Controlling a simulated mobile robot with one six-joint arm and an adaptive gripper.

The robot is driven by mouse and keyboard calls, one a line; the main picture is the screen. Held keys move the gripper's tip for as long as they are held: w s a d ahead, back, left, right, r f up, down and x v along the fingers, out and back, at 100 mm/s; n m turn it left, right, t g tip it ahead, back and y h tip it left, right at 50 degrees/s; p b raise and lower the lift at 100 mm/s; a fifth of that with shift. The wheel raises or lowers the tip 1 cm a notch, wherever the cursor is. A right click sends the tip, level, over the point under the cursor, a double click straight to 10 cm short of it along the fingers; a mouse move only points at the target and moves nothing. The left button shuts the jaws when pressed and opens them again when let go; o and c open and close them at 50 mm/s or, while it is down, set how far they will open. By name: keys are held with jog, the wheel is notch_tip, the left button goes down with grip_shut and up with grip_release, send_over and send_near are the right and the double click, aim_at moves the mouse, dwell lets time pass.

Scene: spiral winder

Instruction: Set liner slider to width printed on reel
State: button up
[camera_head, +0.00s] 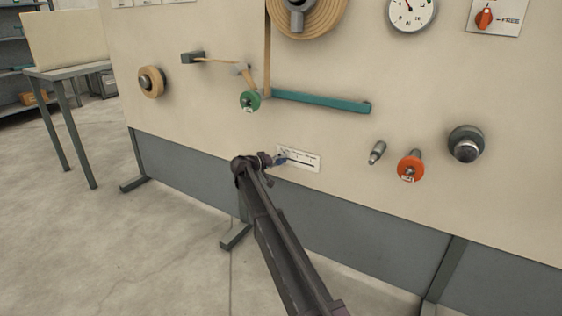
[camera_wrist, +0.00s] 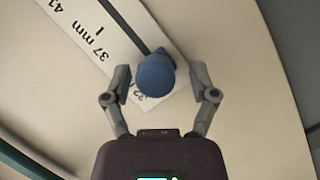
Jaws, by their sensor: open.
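The liner slider's blue knob (camera_wrist: 155,73) stands on a white scale plate (camera_wrist: 75,20), which is also in the head view (camera_head: 305,165). The plate reads "37 mm" and a cut-off "41"; the knob partly covers a label starting "32". A dark slot runs along the plate by the knob. My gripper (camera_wrist: 160,80) is open, its two fingers on either side of the knob with gaps visible. In the head view my gripper (camera_head: 268,160) is at the plate's left end, with a bit of blue just beyond it. A tan reel (camera_head: 325,20) is cut off at the top; I see no readable width on it.
Above the plate are a teal bar (camera_head: 320,101) and a green roller (camera_head: 250,101). To its right stick out a small metal peg (camera_head: 377,152), an orange knob (camera_head: 410,166) and a dark round knob (camera_head: 466,144). A smaller tan roll (camera_head: 151,82) is at left.

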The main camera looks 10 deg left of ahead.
aim_at(313, 168)
jog(key=shift+s+d, duration=0.1)
jog(key=shift+d, duration=0.05)
jog(key=s+d, duration=0.1)
jog(key=d, duration=0.2)
jog(key=s+d, duration=0.2)
jog(key=d, duration=0.2)
jog(key=s+d, duration=0.1)
jog(key=d, duration=0.3)
jog(key=shift+s+d, duration=0.15)
jog(key=shift+d, duration=0.05)
jog(key=p+v, duration=0.3)
jog(key=v, duration=1.1)
jog(key=s+d+r+g+p, duration=0.2)
jog(key=d+r+p, duration=0.3)
jog(key=d+p, duration=0.3)
jog(key=s+d+r+m+g+p, duration=0.1)
jog(key=s+d+r+g+p, duration=0.1)
jog(key=d+r+p, duration=0.3)
jog(key=d+g+p, duration=0.1)
jog(key=d+p, duration=0.2)
jog(key=p, duration=0.1)
jog(key=shift+s+r+m+y, duration=0.3)
jog(key=shift+s+r, duration=0.05)
jog(key=shift+d, duration=0.15)
